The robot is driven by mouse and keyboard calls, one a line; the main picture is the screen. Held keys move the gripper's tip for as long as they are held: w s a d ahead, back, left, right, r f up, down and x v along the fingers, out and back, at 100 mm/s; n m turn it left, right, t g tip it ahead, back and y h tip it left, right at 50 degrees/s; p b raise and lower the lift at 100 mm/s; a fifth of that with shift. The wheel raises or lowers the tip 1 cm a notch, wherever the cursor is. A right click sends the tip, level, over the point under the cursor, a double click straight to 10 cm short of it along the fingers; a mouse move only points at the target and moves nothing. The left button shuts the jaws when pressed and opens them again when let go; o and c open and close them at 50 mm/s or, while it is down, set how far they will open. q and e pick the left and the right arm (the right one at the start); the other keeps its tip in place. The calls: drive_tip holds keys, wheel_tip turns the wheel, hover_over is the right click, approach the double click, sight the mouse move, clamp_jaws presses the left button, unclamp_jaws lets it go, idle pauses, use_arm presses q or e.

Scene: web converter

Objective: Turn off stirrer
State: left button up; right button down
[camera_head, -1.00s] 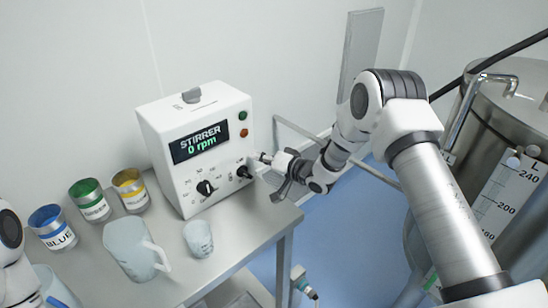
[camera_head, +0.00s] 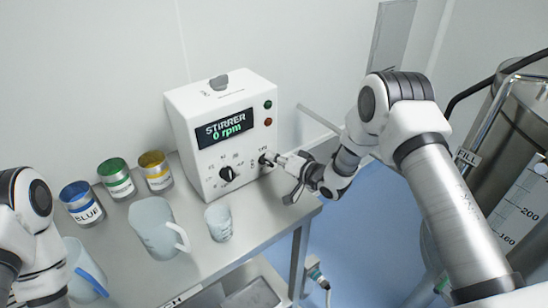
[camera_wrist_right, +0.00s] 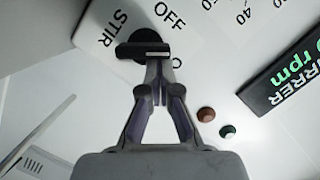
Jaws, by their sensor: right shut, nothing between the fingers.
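The stirrer control box (camera_head: 205,105) is white and stands on the steel table; its display (camera_head: 225,128) reads "STIRRER 0 rpm". A large black dial (camera_head: 228,174) sits low on its front panel. A smaller black knob (camera_head: 265,160) is at the lower right, and the right wrist view shows this knob (camera_wrist_right: 147,38) beside the "STIR" and "OFF" labels. My right gripper (camera_head: 280,160) is shut and empty, its tips at or very near the small knob; contact cannot be told. It also shows in the right wrist view (camera_wrist_right: 155,62). My left gripper is out of view.
Blue (camera_head: 82,203), green (camera_head: 116,178) and yellow (camera_head: 155,172) labelled cans stand left of the box. A clear jug (camera_head: 155,228) and a small beaker (camera_head: 219,222) stand in front. A steel tank (camera_head: 515,195) is at the right.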

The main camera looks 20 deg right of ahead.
drive_tip(key=shift+a+n+b, duration=0.2)
drive_tip(key=shift+n+b, duration=0.15)
drive_tip(key=shift+n, duration=0.15)
drive_tip(key=shift+s+a+f+n+h+b, duration=0.15)
drive_tip(key=shift+a+n+h+b, duration=0.1)
drive_tip(key=shift+n+h+b, duration=0.5)
drive_tip(key=n+b, duration=0.1)
drive_tip(key=a+n+b, duration=0.1)
drive_tip(key=n, duration=0.1)
drive_tip(key=n+h+b, duration=0.1)
drive_tip(key=shift+s+a+n, duration=0.15)
drive_tip(key=shift+s+n, duration=0.1)
drive_tip(key=shift+w+r+p, duration=0.1)
drive_tip(key=shift+r+p, duration=0.2)
drive_tip(key=shift+r, duration=0.2)
wheel_tip(320, 180, up, 4)
drive_tip(key=shift+w+f+p, duration=0.15)
drive_tip(key=shift+f+p, duration=0.1)
drive_tip(key=shift+p, duration=0.85)
drive_tip(key=shift+s+d+f+b, duration=0.2)
drive_tip(key=shift+s+d+b, duration=0.35)
drive_tip(key=shift+s+b, duration=0.25)
drive_tip(key=b, duration=0.2)
approach(259, 144)
drive_tip(key=v, duration=0.4)
drive_tip(key=shift+s+d+f, duration=0.15)
drive_tip(key=shift+d+f, duration=0.1)
drive_tip(key=shift+f, duration=0.1)
